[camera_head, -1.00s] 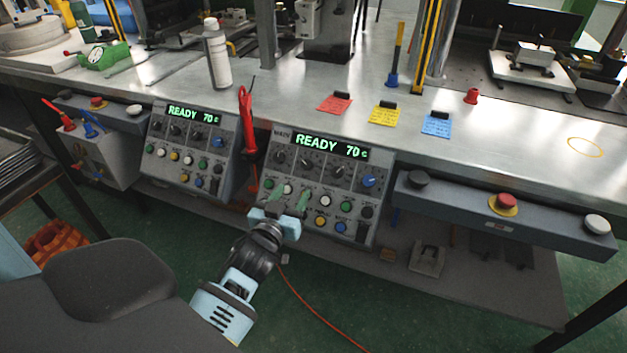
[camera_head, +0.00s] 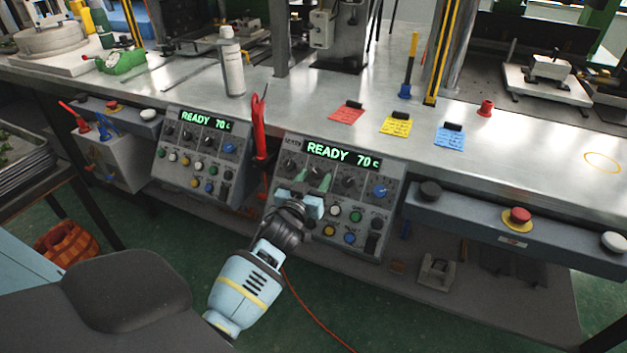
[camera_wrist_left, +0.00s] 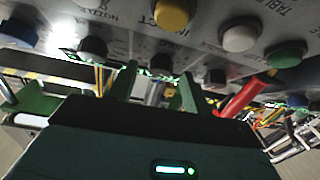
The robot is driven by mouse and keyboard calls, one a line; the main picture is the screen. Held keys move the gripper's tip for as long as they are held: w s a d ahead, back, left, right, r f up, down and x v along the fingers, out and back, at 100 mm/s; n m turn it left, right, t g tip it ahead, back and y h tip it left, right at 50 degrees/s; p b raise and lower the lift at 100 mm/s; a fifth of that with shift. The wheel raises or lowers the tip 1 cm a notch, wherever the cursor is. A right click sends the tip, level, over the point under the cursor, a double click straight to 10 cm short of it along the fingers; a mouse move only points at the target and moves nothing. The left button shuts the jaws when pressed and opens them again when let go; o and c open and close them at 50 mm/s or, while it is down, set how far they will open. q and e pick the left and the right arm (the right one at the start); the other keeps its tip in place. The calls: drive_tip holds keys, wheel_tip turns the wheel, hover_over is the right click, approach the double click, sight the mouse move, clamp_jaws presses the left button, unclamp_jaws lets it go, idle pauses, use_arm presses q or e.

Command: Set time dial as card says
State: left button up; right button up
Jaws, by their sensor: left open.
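Two control panels hang at the bench front. The right panel (camera_head: 372,242) reads READY 70 c, with a row of dark dials, a blue dial (camera_head: 380,190) at the row's right end, and buttons below. My left gripper (camera_head: 314,180) is open in front of its dial row, near the dials left of centre; whether it touches one I cannot tell. In the left wrist view, the green fingers (camera_wrist_left: 155,85) are apart below buttons labelled INJECT and TABLE. Red (camera_head: 346,114), yellow (camera_head: 396,125) and blue (camera_head: 450,137) cards lie on the bench; their writing is unreadable.
The left panel (camera_head: 163,184) also reads READY 70 c. A red-handled tool (camera_head: 259,128) hangs between the panels. A box with a red button (camera_head: 517,216) juts out at right. A white bottle (camera_head: 233,68) stands on the bench. An orange cable hangs below my gripper.

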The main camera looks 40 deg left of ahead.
use_arm(q)
drive_tip(key=shift+w, duration=0.1)
drive_tip(key=shift+c, duration=0.4)
drive_tip(key=c, duration=0.9)
